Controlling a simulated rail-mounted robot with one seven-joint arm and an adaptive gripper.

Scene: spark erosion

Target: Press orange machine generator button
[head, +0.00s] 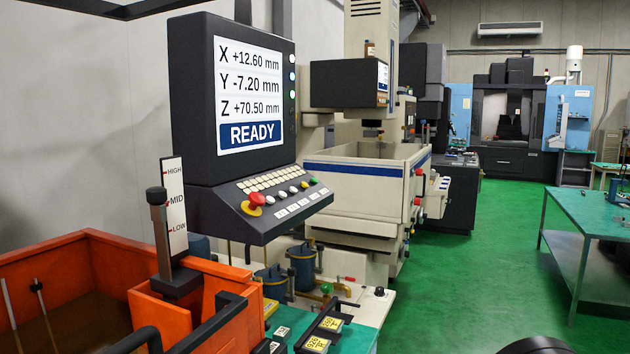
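The orange machine shows its orange tank (75,262) at the lower left. A dark control console (205,213) stands just behind it. Its screen (248,95) reads X +12.60, Y -7.20, Z +70.50 mm and READY. The console's sloped panel has a red mushroom knob (257,199) on a yellow base, several pale round buttons (282,195) and a green button (314,181) at the right end. Small labels (295,207) lie below them, too small to read, so I cannot tell which is the generator button.
A level gauge (173,205) marked HIGH, MID, LOW rises from the tank, left of the panel. Blue canisters (302,265) and yellow-tagged parts (318,344) sit below the console. A beige machine (370,180) stands behind. The green floor (450,290) is open up to a green-topped table (590,212).

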